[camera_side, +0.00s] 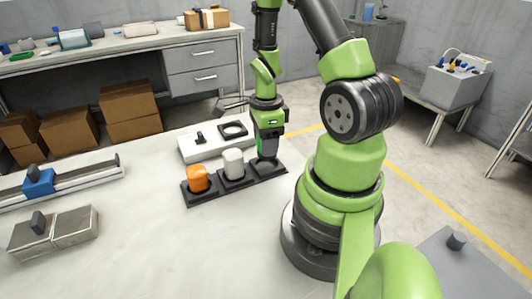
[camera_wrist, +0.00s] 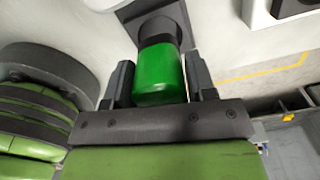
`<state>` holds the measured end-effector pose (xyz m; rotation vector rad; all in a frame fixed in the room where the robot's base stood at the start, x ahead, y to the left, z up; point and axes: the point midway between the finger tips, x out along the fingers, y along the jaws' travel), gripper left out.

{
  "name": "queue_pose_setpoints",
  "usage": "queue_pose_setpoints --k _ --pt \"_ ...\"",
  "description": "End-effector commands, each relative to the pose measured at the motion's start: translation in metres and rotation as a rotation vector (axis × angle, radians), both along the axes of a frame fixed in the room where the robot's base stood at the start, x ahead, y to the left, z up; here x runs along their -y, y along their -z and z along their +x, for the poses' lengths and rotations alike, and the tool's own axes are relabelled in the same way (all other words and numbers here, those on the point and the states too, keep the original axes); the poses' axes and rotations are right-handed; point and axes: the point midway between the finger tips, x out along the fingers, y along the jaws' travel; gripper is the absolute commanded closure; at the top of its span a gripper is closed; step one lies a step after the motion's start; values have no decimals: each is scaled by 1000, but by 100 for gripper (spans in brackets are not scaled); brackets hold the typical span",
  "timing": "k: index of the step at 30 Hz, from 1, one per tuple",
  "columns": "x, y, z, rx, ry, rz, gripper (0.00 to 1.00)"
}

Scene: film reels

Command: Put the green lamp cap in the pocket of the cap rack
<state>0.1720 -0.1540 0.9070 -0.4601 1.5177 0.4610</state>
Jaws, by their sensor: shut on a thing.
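The green lamp cap (camera_wrist: 160,72) is between the two fingers of my gripper (camera_wrist: 160,82), which is shut on it. Beyond the cap, a dark round part and a dark square base show in the wrist view. In the side view my gripper (camera_side: 267,156) points down at the right end of a dark tray (camera_side: 213,197) with three places. I cannot tell whether the cap touches that place. A white block (camera_side: 193,153) behind the tray bears a dark square with a ring-shaped pocket (camera_side: 233,129), which looks empty. I cannot tell for sure which of these is the cap rack.
An orange cap (camera_side: 197,179) and a white cap (camera_side: 233,163) stand in the tray's left and middle places, close to my gripper. A small black knob (camera_side: 200,138) stands on the white block. The front tabletop is clear.

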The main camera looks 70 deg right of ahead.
Motion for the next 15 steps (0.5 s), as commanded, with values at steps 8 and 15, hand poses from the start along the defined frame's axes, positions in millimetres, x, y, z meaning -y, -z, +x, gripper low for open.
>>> queue_pose_setpoints --k 8,15 --pt "0 33 -1 -4 -2 1 73" --pt "0 37 0 0 -1 -1 73"
